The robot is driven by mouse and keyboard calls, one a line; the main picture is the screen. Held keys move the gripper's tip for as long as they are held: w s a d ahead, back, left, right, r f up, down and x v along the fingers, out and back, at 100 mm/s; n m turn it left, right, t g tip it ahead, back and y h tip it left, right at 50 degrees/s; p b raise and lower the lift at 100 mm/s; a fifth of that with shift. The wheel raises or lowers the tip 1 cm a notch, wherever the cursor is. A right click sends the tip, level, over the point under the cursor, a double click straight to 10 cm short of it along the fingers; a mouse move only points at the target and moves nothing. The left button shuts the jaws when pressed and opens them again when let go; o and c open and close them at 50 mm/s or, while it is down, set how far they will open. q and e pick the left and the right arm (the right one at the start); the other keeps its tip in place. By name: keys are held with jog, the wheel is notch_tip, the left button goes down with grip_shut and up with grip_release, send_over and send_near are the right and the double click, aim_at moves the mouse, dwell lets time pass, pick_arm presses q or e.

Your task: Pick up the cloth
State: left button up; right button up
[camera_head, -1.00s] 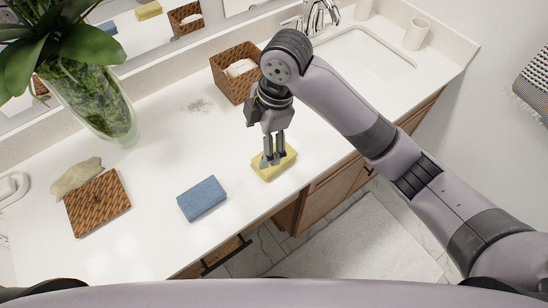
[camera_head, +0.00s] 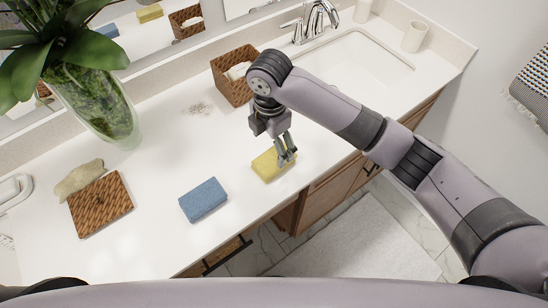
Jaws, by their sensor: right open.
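A crumpled beige-green cloth-like piece (camera_head: 78,179) lies on the white counter at the left. It touches or partly lies behind a square brown wicker piece (camera_head: 100,205); I cannot tell if it runs under it. My right gripper (camera_head: 286,156) is open, fingers pointing down, at the right part of a yellow sponge (camera_head: 267,167). The fingers hide part of the sponge, and I cannot tell if they touch it. This gripper is well to the right of the cloth. My left gripper is not in view.
A blue sponge (camera_head: 203,200) lies near the counter's front edge. A wicker box (camera_head: 230,88) with white tissue stands at the back, left of the sink (camera_head: 365,62). A glass vase with a plant (camera_head: 105,115) stands behind the cloth. The counter (camera_head: 160,150) between them is mostly clear.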

aim_at(272, 160)
jog(key=shift+f, duration=0.7)
jog(key=f+p, duration=0.1)
jog(key=f, duration=0.1)
jog(key=f+p, duration=0.1)
jog(key=f, duration=0.1)
jog(key=shift+s+d+f, duration=0.1)
jog(key=shift+d+f, duration=0.05)
jog(key=shift+d, duration=0.05)
jog(key=shift+f, duration=0.5)
jog(key=shift+c, duration=0.6)
jog(key=c, duration=1.1)
